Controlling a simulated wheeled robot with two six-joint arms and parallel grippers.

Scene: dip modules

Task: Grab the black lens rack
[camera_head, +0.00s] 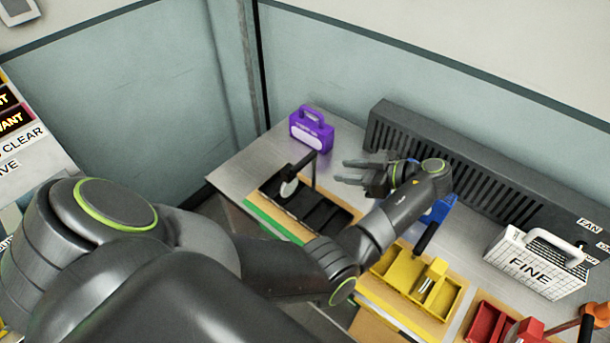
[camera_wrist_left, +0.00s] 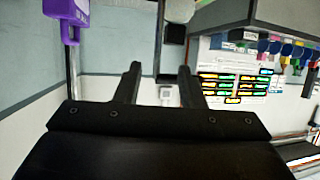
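The black lens rack (camera_head: 326,214) is a black tray with an upright black handle and a round pale disc near its back left end. It stands on the table at the left, in the head view. My left gripper (camera_head: 341,171) is just right of the rack's handle in that picture, with its fingers pointing left, apart and empty. In the left wrist view its two fingers (camera_wrist_left: 159,76) are spread with nothing held between them. Part of the rack's right side is hidden by my left arm. My right gripper is not in view.
A purple case (camera_head: 311,129) stands behind the rack. A dark vented box (camera_head: 480,178) runs along the back. A yellow tray (camera_head: 417,282), a blue item (camera_head: 440,208), a white FINE case (camera_head: 535,263) and a red tray (camera_head: 487,322) stand to the right.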

